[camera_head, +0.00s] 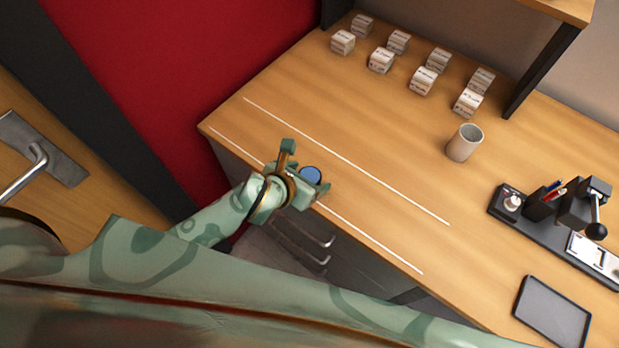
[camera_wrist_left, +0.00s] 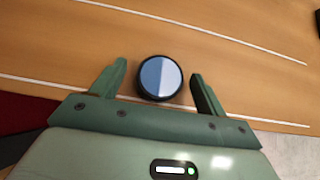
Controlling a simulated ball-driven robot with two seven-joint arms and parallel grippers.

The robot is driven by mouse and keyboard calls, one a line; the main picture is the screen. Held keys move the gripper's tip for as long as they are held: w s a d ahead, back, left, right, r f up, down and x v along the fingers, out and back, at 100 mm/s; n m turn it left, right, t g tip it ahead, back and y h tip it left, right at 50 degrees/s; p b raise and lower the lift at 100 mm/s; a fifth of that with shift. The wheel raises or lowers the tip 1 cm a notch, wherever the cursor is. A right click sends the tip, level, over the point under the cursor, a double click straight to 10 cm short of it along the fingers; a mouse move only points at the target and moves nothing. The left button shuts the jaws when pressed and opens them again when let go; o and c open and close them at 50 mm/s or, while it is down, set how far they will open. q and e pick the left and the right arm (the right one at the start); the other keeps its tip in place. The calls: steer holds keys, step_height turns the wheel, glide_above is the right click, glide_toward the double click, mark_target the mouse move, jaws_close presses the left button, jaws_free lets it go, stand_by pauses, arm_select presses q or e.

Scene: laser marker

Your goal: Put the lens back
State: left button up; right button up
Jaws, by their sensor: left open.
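The lens (camera_head: 311,175) is a small round disc with a blue face and a dark rim. It lies on the wooden desk between the two white lines, near the front line. In the left wrist view the lens (camera_wrist_left: 160,77) sits between the fingertips, with a gap on both sides. My left gripper (camera_head: 306,168) is open around or just above it; I cannot tell the exact height. It also shows in the left wrist view (camera_wrist_left: 159,80). My right gripper is not in view.
Several small white labelled boxes (camera_head: 422,80) stand at the back. A grey cup (camera_head: 464,143) stands right of centre. A black device with a lever (camera_head: 584,205) and a dark tray (camera_head: 552,311) are at the right.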

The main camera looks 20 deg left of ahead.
arm_select(q)
steer(key=shift+w+d+f, duration=0.2)
steer(key=shift+w+f, duration=0.25)
steer(key=shift+f, duration=0.05)
steer(key=c, duration=1.2)
steer(key=shift+r, duration=0.15)
